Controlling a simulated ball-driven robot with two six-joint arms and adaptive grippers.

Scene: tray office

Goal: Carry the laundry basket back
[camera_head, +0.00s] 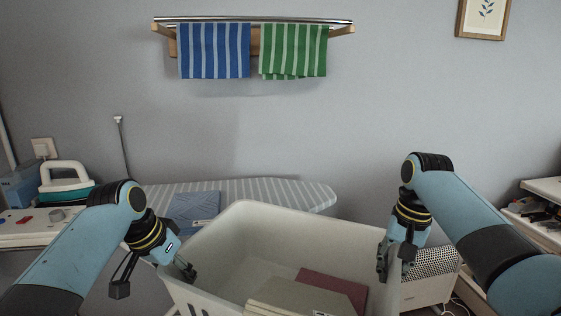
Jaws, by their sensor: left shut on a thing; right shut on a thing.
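The white laundry basket (247,217) fills the lower middle of the head view, its near part cut off by the bottom edge. Inside lie a beige book-like item (300,297) and a dark red one (332,287). My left gripper (188,272) is shut on the basket's left rim. My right gripper (383,270) is shut on its right rim. The basket sits between my two arms. What is under it is hidden.
Behind the basket stands an ironing board (300,191) with a folded blue cloth (195,207). An iron (65,180) is on the left table (20,232). A white heater (433,275) stands right of the basket. Striped blue (214,52) and green (293,52) towels hang on the wall rail.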

